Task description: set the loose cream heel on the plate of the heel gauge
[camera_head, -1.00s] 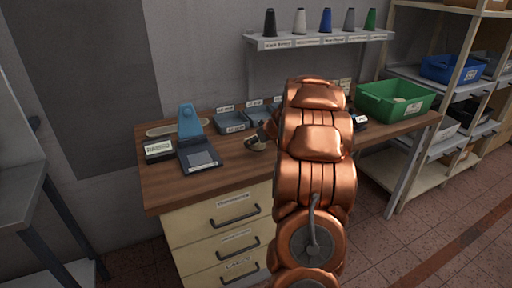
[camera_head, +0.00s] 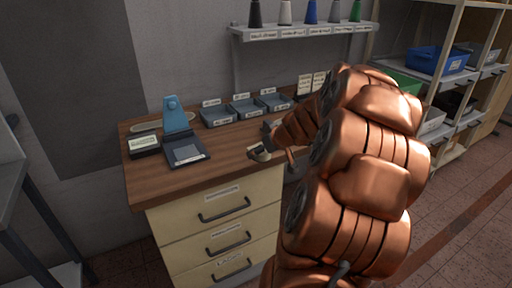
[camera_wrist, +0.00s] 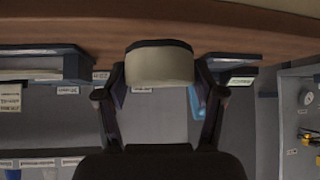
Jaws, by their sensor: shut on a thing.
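The cream heel (camera_wrist: 160,64) is between the two fingers of my gripper (camera_wrist: 160,85) in the wrist view, with a dark band along its upper edge there. My gripper is shut on it. In the head view the heel (camera_head: 260,154) shows small at the end of my gripper (camera_head: 266,147), over the front part of the wooden bench. The blue heel gauge (camera_head: 174,116) stands on the bench to the left of the heel, and its dark base carries a grey plate (camera_head: 188,154). The plate is bare. The heel is apart from it.
A small display box (camera_head: 144,143) sits left of the gauge. Several labelled trays (camera_head: 217,117) line the back of the bench. My arm covers the bench's right side. The wooden bench top (camera_head: 225,155) between gauge and heel is clear. A shelf (camera_head: 305,30) with thread cones hangs above.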

